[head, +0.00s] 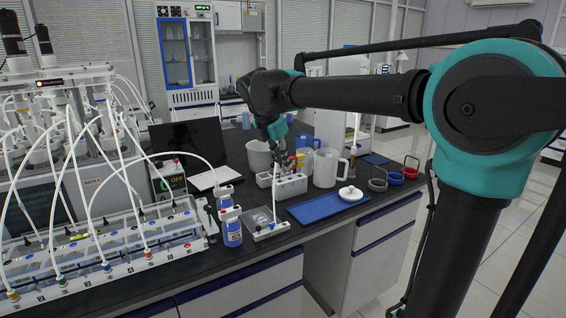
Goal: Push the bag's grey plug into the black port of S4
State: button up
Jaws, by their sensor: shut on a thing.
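My gripper (279,160) hangs above the white caddy at the middle of the bench. It looks shut on a thin white tube (275,195) that runs down toward a small white tray (270,230). A clear, flat bag (261,217) seems to lie on that tray. The grey plug is too small to make out at the fingers. Two blue-labelled bottles with white caps, a front one (232,228) and a rear one (224,196), stand left of the tray. White tubing runs to the rear one. I cannot read which is S4, and no black port can be made out.
A white caddy (290,188) with coloured items stands under my gripper, near a white jug (326,168). A blue mat (318,211) lies to the right. A tubed rack (110,262) fills the bench's left; its hanging tubes crowd that side. The bench's front edge is close.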

jog(key=shift+r, duration=0.2)
jog(key=shift+r, duration=0.35)
jog(key=shift+r, duration=0.35)
jog(key=shift+r, duration=0.35)
jog(key=shift+r, duration=0.35)
jog(key=shift+r, duration=0.65)
jog(key=shift+a, duration=0.1)
